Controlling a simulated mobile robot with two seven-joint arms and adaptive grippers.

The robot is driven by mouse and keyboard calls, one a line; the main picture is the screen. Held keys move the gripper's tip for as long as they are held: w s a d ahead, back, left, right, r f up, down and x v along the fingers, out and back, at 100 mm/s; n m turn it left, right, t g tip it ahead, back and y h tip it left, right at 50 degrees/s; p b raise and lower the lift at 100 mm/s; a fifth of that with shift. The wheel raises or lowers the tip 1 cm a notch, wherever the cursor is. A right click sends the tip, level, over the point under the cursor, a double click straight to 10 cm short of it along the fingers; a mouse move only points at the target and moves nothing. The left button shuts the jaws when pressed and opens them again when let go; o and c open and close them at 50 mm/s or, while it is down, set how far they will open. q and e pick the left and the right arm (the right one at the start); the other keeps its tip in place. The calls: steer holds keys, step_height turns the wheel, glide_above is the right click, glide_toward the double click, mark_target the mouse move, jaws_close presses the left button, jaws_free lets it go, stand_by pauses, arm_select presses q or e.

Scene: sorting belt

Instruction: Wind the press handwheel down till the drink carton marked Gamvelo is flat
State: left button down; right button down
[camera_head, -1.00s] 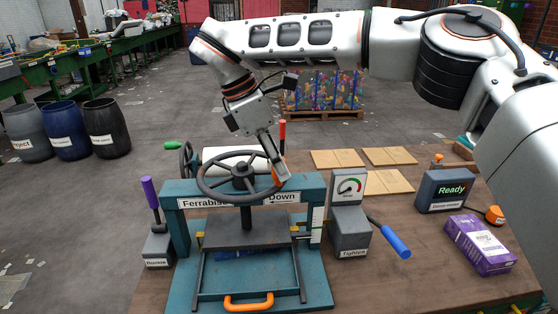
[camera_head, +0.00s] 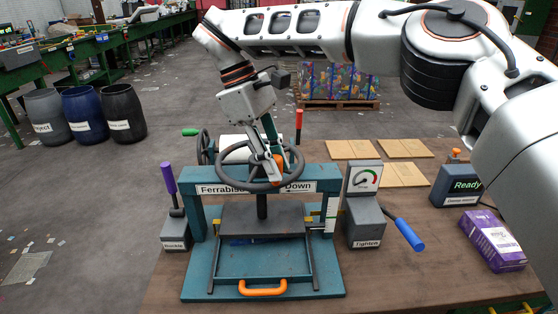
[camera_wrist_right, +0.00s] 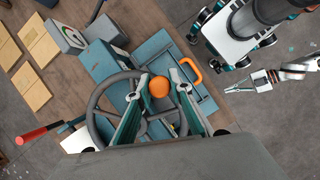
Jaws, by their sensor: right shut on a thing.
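The press (camera_head: 196,222) is a teal frame with a grey handwheel (camera_head: 225,177) on top and a dark pressing plate (camera_head: 262,222) low under it. A thin strip of a blue thing (camera_head: 240,242) shows beneath the plate; most of it is hidden, and no name can be read on it. My right gripper (camera_head: 276,172) is shut on the wheel's orange knob, at the right near side of the rim. In the right wrist view the orange knob (camera_wrist_right: 159,87) sits between the fingers. My left gripper (camera_wrist_right: 238,88) is small there, apart from the press; its opening is unclear.
A purple carton (camera_head: 492,243) lies on the right of the table (camera_head: 400,280); its lettering is unreadable. A purple-handled lever box (camera_head: 175,235) and a blue-handled "Tighten" box (camera_head: 363,225) flank the press. A "Ready" box (camera_head: 460,188) and flat cardboard pieces (camera_head: 352,149) lie farther back.

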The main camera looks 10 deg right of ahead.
steer(key=shift+s+a+f, duration=0.1)
steer(key=c, duration=1.8)
jaws_free()
